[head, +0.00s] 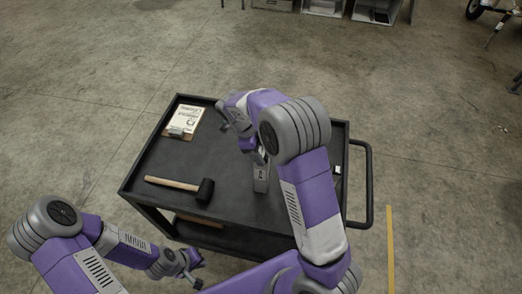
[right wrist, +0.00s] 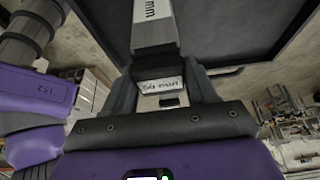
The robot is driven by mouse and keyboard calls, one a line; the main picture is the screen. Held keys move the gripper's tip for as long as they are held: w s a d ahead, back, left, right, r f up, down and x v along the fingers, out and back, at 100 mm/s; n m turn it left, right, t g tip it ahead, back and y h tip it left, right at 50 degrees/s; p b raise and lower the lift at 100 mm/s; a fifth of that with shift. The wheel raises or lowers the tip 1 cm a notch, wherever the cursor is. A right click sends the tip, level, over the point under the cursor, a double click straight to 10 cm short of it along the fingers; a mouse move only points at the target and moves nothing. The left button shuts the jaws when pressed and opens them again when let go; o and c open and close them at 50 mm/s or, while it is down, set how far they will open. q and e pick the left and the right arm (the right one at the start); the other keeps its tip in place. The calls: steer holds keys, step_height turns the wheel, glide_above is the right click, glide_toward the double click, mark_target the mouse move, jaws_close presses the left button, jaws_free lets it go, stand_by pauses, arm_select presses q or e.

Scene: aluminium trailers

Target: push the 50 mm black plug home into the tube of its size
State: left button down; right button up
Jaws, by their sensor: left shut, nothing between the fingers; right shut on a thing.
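My right gripper (right wrist: 162,88) is shut on a black plug (right wrist: 158,72) with a white label that seems to read "50 mm". In the right wrist view the plug lies at the near end of a grey metal tube (right wrist: 150,22) marked "mm"; I cannot tell how far it sits inside. In the head view the tube (head: 261,179) lies on the black cart, partly covered by my right arm, and my right gripper (head: 247,146) is over the cart beside it, with the plug hidden. My left gripper (head: 194,272) is shut and empty, low in front of the cart.
The black cart (head: 150,165) carries a mallet (head: 204,190) with a wooden handle at front left and a clipboard (head: 186,122) at back left. A small white item (head: 337,170) lies near the right edge, by the cart's handle (head: 369,185).

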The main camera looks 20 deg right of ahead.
steer(key=shift+f, duration=0.3)
steer(key=o, duration=1.1)
steer(key=shift+o, duration=0.2)
steer(key=shift+r, duration=0.1)
steer(key=v, duration=0.7)
steer(key=shift+r, duration=0.2)
steer(key=shift+a+f, duration=0.1)
